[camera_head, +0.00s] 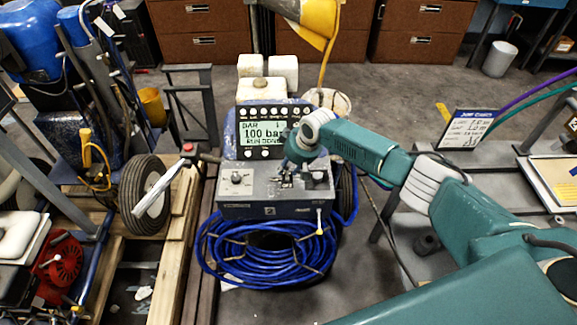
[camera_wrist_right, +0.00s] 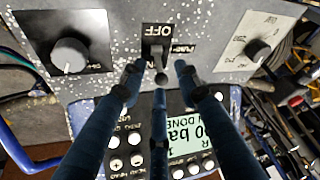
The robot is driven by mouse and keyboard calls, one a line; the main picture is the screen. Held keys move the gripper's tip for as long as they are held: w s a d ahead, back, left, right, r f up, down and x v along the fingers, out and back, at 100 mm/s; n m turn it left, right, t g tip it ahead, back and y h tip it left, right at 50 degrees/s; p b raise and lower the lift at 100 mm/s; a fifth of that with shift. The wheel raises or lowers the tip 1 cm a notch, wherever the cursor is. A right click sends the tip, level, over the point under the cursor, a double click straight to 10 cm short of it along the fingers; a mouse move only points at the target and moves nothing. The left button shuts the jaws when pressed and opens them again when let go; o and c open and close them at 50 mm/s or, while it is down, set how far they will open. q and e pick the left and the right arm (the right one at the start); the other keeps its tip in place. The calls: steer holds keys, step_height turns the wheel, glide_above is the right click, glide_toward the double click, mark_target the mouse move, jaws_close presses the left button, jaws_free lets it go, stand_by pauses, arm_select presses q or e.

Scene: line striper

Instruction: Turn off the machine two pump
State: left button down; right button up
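Machine two (camera_head: 262,195) is a grey control box with a "2" on its front, a coiled blue hose below and a display (camera_head: 262,132) reading 100 bar. In the right wrist view, the pump switch (camera_wrist_right: 157,48) is a small dark toggle between an OFF label (camera_wrist_right: 158,31) and a partly covered PUMP label. My right gripper (camera_head: 291,168) is over the middle of the panel. In the right wrist view its dark fingers (camera_wrist_right: 160,74) are spread around the switch's near end; contact is unclear. My left gripper is not in view.
A round knob (camera_wrist_right: 69,56) and a smaller knob (camera_wrist_right: 257,50) flank the switch. The display (camera_wrist_right: 187,135) and its buttons lie close to the fingers. A wheeled machine (camera_head: 145,195) stands at left, and a grey table (camera_head: 510,170) with a sign (camera_head: 468,128) at right.

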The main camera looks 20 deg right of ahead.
jaws_close()
